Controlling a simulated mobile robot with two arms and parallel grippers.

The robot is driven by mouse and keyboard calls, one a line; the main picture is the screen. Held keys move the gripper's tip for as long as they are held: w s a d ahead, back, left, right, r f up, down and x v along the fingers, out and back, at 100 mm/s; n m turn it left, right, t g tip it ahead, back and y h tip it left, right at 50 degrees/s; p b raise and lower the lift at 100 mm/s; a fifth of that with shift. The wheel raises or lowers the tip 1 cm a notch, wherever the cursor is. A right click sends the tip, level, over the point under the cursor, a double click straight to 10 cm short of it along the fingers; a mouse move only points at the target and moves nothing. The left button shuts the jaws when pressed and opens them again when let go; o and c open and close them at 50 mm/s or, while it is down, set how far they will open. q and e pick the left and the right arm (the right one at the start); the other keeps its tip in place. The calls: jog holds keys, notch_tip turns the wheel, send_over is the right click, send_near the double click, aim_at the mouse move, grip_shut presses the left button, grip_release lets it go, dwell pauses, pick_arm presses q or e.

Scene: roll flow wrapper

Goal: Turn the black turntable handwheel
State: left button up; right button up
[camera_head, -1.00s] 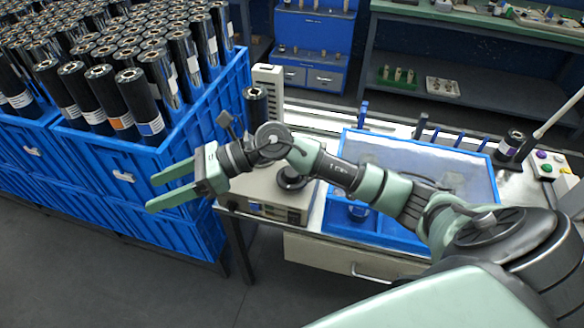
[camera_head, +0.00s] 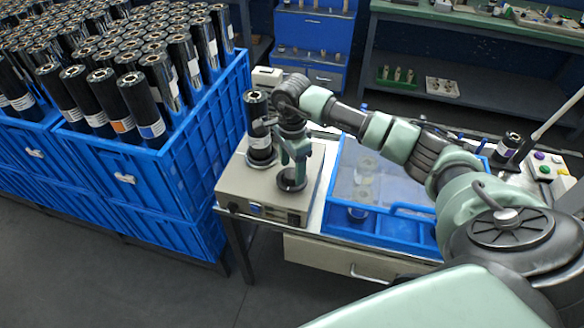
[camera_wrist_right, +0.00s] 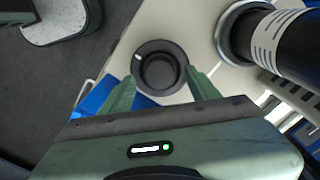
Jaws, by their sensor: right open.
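The black turntable handwheel (camera_head: 291,180) is a round black ring on top of the beige machine box (camera_head: 262,200). In the right wrist view the handwheel (camera_wrist_right: 160,68) shows from above, with a dark recessed middle and a small white mark on its rim. My right gripper (camera_head: 293,160) points down just above the handwheel and is open. In the right wrist view the two fingertips (camera_wrist_right: 159,76) lie on either side of the handwheel, apart from it as far as I can see. My left gripper is not in view.
A black roll (camera_head: 258,125) stands upright on the machine, close behind and left of the handwheel; it also shows in the right wrist view (camera_wrist_right: 288,45). A blue crate (camera_head: 190,150) full of rolls is at left. A blue-framed tray (camera_head: 395,222) is at right.

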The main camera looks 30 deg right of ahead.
jog(key=shift+f, duration=0.85)
grip_shut()
